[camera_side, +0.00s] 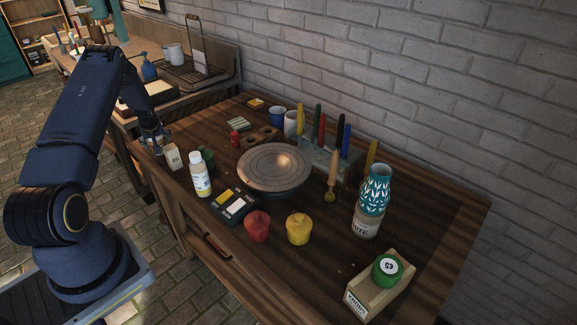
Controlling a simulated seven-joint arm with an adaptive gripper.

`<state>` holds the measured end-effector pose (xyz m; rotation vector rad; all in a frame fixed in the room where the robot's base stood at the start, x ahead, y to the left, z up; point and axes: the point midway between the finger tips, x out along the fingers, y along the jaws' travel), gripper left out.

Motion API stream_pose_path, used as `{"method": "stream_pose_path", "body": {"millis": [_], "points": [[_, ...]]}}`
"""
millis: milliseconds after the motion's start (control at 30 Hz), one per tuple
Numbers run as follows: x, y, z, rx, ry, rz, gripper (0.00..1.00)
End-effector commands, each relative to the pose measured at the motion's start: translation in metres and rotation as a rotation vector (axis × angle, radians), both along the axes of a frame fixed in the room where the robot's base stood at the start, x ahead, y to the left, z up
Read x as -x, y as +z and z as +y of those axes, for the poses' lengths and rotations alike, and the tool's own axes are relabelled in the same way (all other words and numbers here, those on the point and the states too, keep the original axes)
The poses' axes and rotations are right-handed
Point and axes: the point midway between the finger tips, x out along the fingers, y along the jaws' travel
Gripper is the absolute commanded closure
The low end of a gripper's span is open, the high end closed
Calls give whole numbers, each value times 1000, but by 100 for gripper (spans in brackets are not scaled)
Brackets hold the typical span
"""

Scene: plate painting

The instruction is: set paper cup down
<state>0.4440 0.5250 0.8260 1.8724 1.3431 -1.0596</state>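I cannot surely tell which thing is the paper cup. A teal piece with a white leaf pattern (375,194), perhaps a paper cup, sits on or in front of a pale bottle marked "ITE" (367,224) at the right of the table. A white cup (290,124) stands at the back beside a blue cup (277,117). My gripper (157,148) is low at the table's left end, behind a small cream box (173,157) and far from the teal piece. Its fingers are small and dark, so whether they hold anything is unclear.
A round turntable (274,168) fills the middle of the wooden table (440,215). A rack with several coloured upright tools (320,152) stands behind it. A white bottle (200,178), a paint tray (234,204), and red (257,227) and yellow (298,229) pots line the front.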

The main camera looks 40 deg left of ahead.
Motion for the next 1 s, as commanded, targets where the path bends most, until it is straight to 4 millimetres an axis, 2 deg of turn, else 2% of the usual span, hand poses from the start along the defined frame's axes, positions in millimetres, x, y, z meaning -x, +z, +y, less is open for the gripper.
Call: {"method": "stream_pose_path", "body": {"millis": [33, 167, 567, 667, 1000], "points": [[0, 0, 0, 0, 0, 0, 15], [0, 0, 0, 0, 0, 0, 2], [0, 6, -2, -1, 0, -1, 2], [2, 19, -8, -1, -1, -1, 2], [15, 83, -44, -2, 0, -1, 2]]}}
